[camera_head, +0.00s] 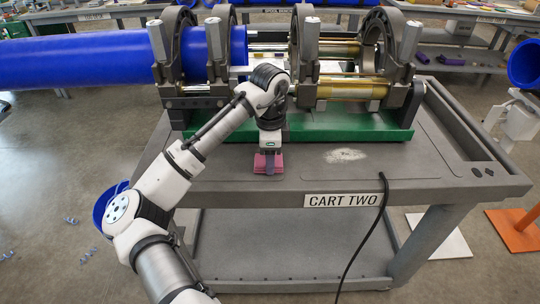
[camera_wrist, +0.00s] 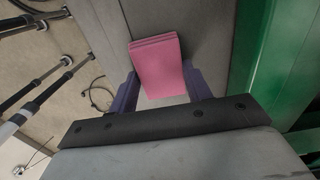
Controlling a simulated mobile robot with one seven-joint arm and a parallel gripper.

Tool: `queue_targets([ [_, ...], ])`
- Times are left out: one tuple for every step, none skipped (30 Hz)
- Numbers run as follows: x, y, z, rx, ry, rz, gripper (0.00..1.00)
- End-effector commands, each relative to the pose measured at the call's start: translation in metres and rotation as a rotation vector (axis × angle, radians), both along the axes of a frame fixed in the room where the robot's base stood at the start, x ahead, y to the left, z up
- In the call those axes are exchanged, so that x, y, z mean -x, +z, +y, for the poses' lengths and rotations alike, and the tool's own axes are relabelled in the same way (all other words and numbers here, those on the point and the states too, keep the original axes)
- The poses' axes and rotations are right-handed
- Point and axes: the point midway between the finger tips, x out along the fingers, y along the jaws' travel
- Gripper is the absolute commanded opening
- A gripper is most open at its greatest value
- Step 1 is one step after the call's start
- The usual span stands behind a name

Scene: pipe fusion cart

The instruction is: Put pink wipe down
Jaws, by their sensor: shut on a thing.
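The pink wipe (camera_head: 261,164) is a folded pink block at my gripper, low over the front part of the grey cart top. In the wrist view the pink wipe (camera_wrist: 157,65) sits between the two purple fingers. My gripper (camera_head: 268,170) points down and is shut on the wipe. The fingers also show in the wrist view (camera_wrist: 160,92), one on each side of the wipe. The wipe is at or very near the cart surface; I cannot tell whether it touches.
Cart two (camera_head: 420,180) has a pale smudge (camera_head: 345,156) right of the wipe. A green base (camera_head: 340,125) with clamp rings and a blue pipe (camera_head: 90,60) stands behind. A black cable (camera_head: 362,235) hangs over the front edge. The cart top to the right is clear.

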Motion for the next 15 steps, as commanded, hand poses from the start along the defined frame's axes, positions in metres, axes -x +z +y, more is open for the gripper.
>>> queue_targets([
  [0.0,-0.0014,-0.0001,0.0,0.0,0.001,0.24],
  [0.0001,-0.0024,-0.0001,0.001,0.0,0.001,0.24],
  [0.0001,-0.0037,-0.0001,0.001,0.0,0.001,0.24],
  [0.0,-0.0032,0.0,0.0,0.0,0.001,0.51],
  [0.0,-0.0029,0.0,0.0,0.0,0.0,0.55],
  [0.0,-0.0028,0.0,0.0,0.0,0.0,0.6],
  [0.0,-0.0028,0.0,0.0,0.0,0.0,0.64],
  [0.0,-0.0028,0.0,0.0,0.0,0.0,0.68],
  [0.0,-0.0028,0.0,0.0,0.0,0.0,0.71],
  [0.0,-0.0028,0.0,0.0,0.0,0.001,0.71],
  [0.0,-0.0028,0.0,0.0,0.0,0.0,0.71],
  [0.0,-0.0028,0.0,0.0,0.0,0.0,0.71],
  [0.0,-0.0028,0.0,0.0,0.0,0.0,0.71],
  [-0.0001,-0.0028,0.0,0.0,0.0,0.0,0.71],
  [-0.0001,-0.0028,0.0,0.0,0.0,0.0,0.71],
])
